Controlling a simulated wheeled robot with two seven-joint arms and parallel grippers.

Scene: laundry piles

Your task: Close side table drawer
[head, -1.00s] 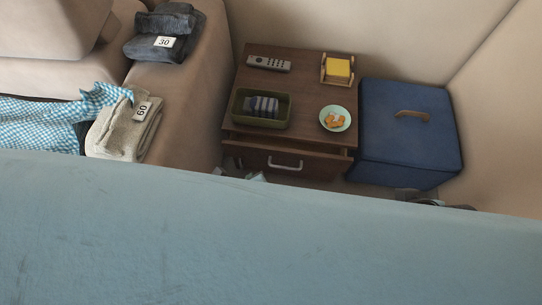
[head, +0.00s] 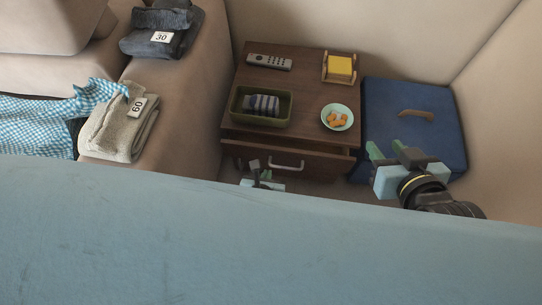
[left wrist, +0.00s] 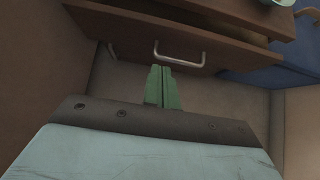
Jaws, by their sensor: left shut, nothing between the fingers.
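The brown wooden side table (head: 300,85) stands in the corner. Its drawer (head: 325,165) has a pale metal handle (head: 286,164). A dark gap shows between the tabletop and the drawer front, and the drawer looks partly out; how far is hard to judge. My left gripper (head: 262,176) is low in front of the drawer, left of the handle, partly hidden by the blue surface. In the left wrist view its green fingers (left wrist: 162,88) are together and empty, pointing at the drawer just below the handle (left wrist: 178,58). My right gripper (head: 386,149) is open and empty over the blue box.
On the table are a remote (head: 269,62), a green tray (head: 240,107) with a rolled striped cloth, a plate (head: 337,117) with food and a yellow block holder (head: 340,68). The blue box (head: 385,100) stands right of it, the sofa (head: 185,110) left. A blue surface (head: 270,245) fills the foreground.

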